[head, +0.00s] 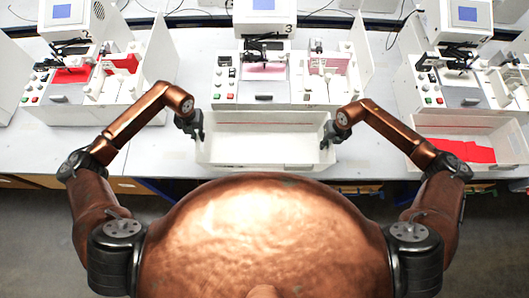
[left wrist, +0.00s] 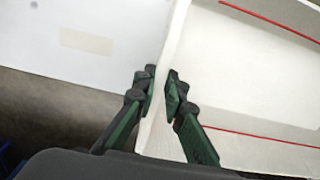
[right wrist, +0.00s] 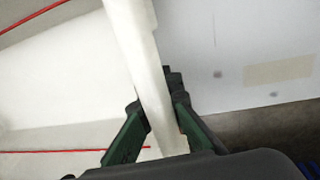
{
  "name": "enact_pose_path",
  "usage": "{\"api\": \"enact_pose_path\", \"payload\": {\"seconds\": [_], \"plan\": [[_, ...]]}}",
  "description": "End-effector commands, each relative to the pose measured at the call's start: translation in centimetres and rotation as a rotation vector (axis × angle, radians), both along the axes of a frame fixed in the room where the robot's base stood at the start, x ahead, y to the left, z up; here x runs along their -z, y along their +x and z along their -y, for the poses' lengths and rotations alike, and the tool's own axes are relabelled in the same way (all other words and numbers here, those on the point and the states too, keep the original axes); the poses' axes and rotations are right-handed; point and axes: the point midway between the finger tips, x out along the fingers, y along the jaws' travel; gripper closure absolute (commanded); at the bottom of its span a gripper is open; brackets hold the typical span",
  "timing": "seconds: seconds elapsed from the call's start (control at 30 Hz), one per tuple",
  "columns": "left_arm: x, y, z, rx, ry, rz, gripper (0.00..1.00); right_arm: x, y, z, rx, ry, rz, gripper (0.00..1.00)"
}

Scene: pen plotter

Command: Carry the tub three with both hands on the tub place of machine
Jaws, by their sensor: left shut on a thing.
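The white tub (head: 265,154) is in front of machine three (head: 265,101), close to its front face. It looks empty. Whether its bottom touches the table cannot be told. My left gripper (head: 197,132) is shut on the tub's left wall; in the left wrist view the fingers (left wrist: 161,88) clasp that wall from both sides. My right gripper (head: 328,135) is at the tub's right wall. In the right wrist view its fingers (right wrist: 160,105) stand on both sides of the wall, but whether they press on it cannot be told. Red lines run along the tub's inside.
Machine two (head: 85,85) with a red sheet stands at the left. Another machine (head: 460,90) stands at the right, with a tub holding red material (head: 465,150) before it. The white table (head: 180,155) has bare room left of the held tub.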

Motion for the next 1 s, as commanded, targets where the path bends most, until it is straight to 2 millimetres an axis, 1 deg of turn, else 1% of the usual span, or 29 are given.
{"api": "enact_pose_path", "payload": {"seconds": [0.03,0.07,0.3,0.53,0.63,0.77,1.0], "plan": [[0.4,0.1,0.5,0.005,-0.01,0.003,1.0,0.5,-0.1,-0.2,-0.003,0.002,-0.001,1.0],[0.2,0.0,0.4,0.005,-0.009,0.002,0.88,0.3,-0.1,-0.2,-0.003,0.001,-0.001,0.94],[0.1,0.0,0.2,0.002,-0.004,0.001,0.72,0.2,0.0,-0.1,-0.002,0.001,0.0,0.78],[0.1,0.0,0.1,0.001,-0.002,0.0,0.72,0.2,0.0,0.0,-0.001,0.0,0.0,0.78],[-0.3,0.1,0.0,0.001,-0.001,0.002,0.72,0.2,0.0,0.0,0.0,0.0,0.0,0.78],[-1.9,0.1,0.0,0.001,-0.002,0.003,0.72,0.2,0.0,0.0,0.0,0.0,0.0,0.78],[-6.9,0.1,0.0,0.002,-0.001,0.005,0.72,0.2,0.0,0.0,0.0,0.0,0.0,0.78]]}}
